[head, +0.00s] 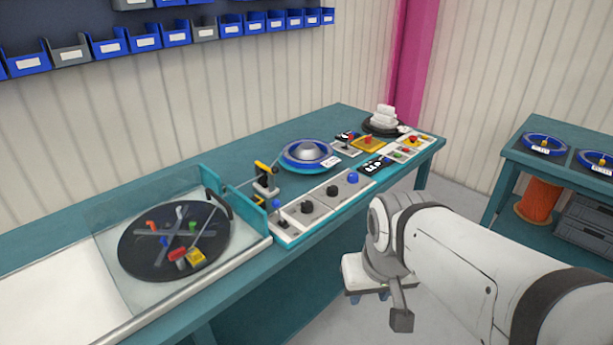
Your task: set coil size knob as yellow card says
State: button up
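A grey control panel (318,208) runs along the front edge of the teal bench. It carries black knobs, one nearer the left (306,207) and one further right (332,190), and a blue-topped control (352,178). Their labels and pointer positions are too small to read, so I cannot tell which is the coil size knob. No card is clearly readable; a small yellow piece (196,257) lies on the black turntable at the left. My gripper (376,294) hangs at the end of my white arm, in front of the bench and apart from the panel. Its finger opening is unclear.
A blue reel (310,155) sits behind the panel. A black display (375,166) and a yellow plate with a red button (368,144) are further right. A clear guard (150,215) surrounds the turntable (150,252). A second bench (520,153) with reels stands at right.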

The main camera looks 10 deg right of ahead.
aim_at(306, 206)
jog(key=u, duration=0.15)
jog(key=i, duration=0.9)
jog(key=z, duration=0.05)
